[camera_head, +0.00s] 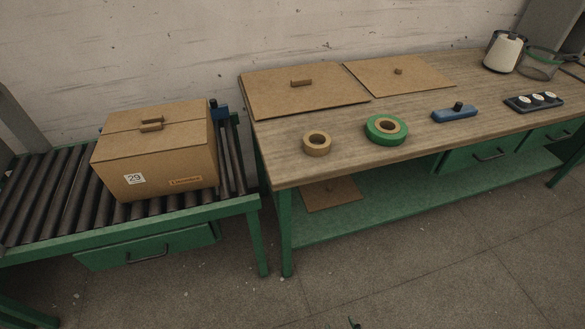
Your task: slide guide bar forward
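I cannot make out a guide bar in the head view. A cream cone-like object with a dark rim (503,52) stands upright at the far right of the workbench. My gripper is not in view.
The wooden workbench (460,140) carries flat cardboard sheets (300,100), a tan tape roll (316,144), a green tape roll (386,129), a blue tool (455,112) and a dark button box (534,102). A carton (155,165) sits on the roller conveyor (60,190) at left. The front floor is largely clear.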

